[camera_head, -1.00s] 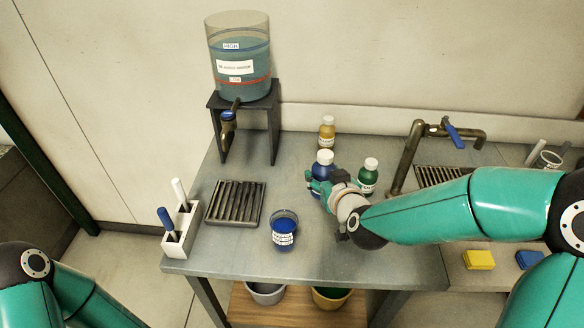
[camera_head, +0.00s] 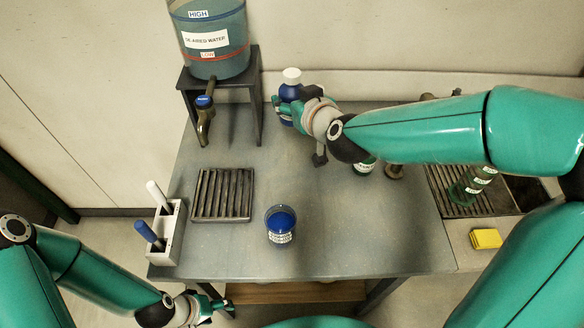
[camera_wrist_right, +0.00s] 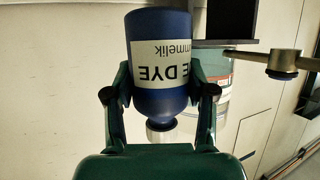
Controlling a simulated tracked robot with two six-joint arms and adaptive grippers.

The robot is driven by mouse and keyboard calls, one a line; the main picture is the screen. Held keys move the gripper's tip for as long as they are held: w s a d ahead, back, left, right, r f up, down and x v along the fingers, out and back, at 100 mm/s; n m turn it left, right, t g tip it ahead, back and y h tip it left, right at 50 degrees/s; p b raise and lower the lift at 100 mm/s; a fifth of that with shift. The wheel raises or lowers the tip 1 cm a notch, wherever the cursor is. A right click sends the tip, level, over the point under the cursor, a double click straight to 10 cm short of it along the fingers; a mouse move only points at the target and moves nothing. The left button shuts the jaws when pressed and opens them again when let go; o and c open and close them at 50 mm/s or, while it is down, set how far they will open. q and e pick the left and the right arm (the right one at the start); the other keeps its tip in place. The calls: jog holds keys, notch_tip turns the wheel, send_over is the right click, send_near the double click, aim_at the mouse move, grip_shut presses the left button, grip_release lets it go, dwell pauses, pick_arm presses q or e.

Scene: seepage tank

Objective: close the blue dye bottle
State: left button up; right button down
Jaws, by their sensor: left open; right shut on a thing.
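The blue dye bottle (camera_head: 290,92) has a white cap (camera_head: 291,75) on its top in the head view. My right gripper (camera_head: 300,112) is shut around its body and appears to hold it above the back of the table. In the right wrist view the bottle (camera_wrist_right: 160,75) is upside down in the picture, between both fingers, with its label partly readable and its pale cap (camera_wrist_right: 160,133) at the lower end. Whether the cap is screwed tight cannot be told. My left gripper (camera_head: 220,306) is open and empty in front of the table's front edge.
A beaker of blue liquid (camera_head: 281,226) stands mid-table. A metal rack (camera_head: 222,194) and a white holder with pens (camera_head: 168,232) are at left. The water tank (camera_head: 208,40) stands behind.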

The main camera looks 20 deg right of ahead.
notch_tip(320, 180, down, 16)
jog(key=shift+f+b, duration=0.1)
jog(key=shift+b, duration=0.55)
notch_tip(320, 180, down, 4)
jog(key=shift+r, duration=0.15)
jog(key=shift+s, duration=0.1)
jog(key=shift+c, duration=1.9)
grip_release()
